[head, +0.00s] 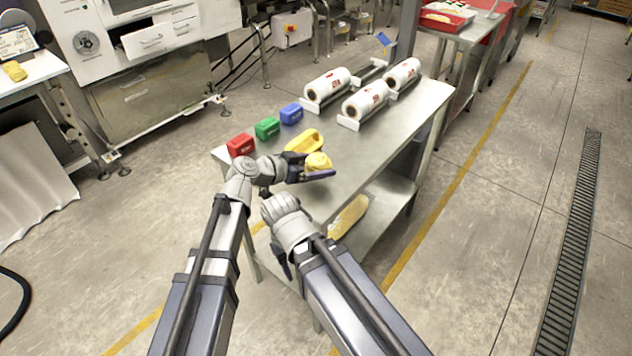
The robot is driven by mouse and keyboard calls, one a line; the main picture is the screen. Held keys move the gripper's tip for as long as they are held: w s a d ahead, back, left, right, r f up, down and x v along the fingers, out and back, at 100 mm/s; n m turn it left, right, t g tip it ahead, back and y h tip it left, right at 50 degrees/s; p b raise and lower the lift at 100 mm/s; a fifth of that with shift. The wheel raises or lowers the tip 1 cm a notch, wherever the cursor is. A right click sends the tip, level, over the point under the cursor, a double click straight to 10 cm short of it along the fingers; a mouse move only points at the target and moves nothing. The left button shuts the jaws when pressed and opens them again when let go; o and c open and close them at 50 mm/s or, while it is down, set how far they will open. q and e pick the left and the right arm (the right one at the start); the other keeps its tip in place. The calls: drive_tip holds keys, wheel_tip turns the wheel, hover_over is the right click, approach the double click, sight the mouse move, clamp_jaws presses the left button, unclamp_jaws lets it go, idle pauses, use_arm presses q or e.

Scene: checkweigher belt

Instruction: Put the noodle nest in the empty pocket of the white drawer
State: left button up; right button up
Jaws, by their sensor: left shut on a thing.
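A yellow noodle nest (318,160) is held in my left gripper (316,168), over the near end of the steel table. The gripper is shut on it, with one dark finger showing along its near side. My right gripper (283,258) is low, in front of the table's near edge; its fingers are mostly hidden by its own wrist and arm. A white drawer front (148,41) shows on the white machine at the upper left. Its pockets cannot be made out from here.
The steel table (385,135) carries a yellow item (305,141), red (241,145), green (267,128) and blue (291,113) boxes, and white film rolls (366,98). Another yellow lump (15,71) lies on a white bench (32,72) at left. Open floor lies between bench and table.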

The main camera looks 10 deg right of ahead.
sight(316, 182)
use_arm(q)
drive_tip(key=shift+f+b, duration=1.8)
drive_tip(key=shift+f, duration=0.1)
drive_tip(key=shift+f, duration=0.15)
drive_tip(key=o, duration=1.1)
drive_tip(key=shift+r, duration=0.2)
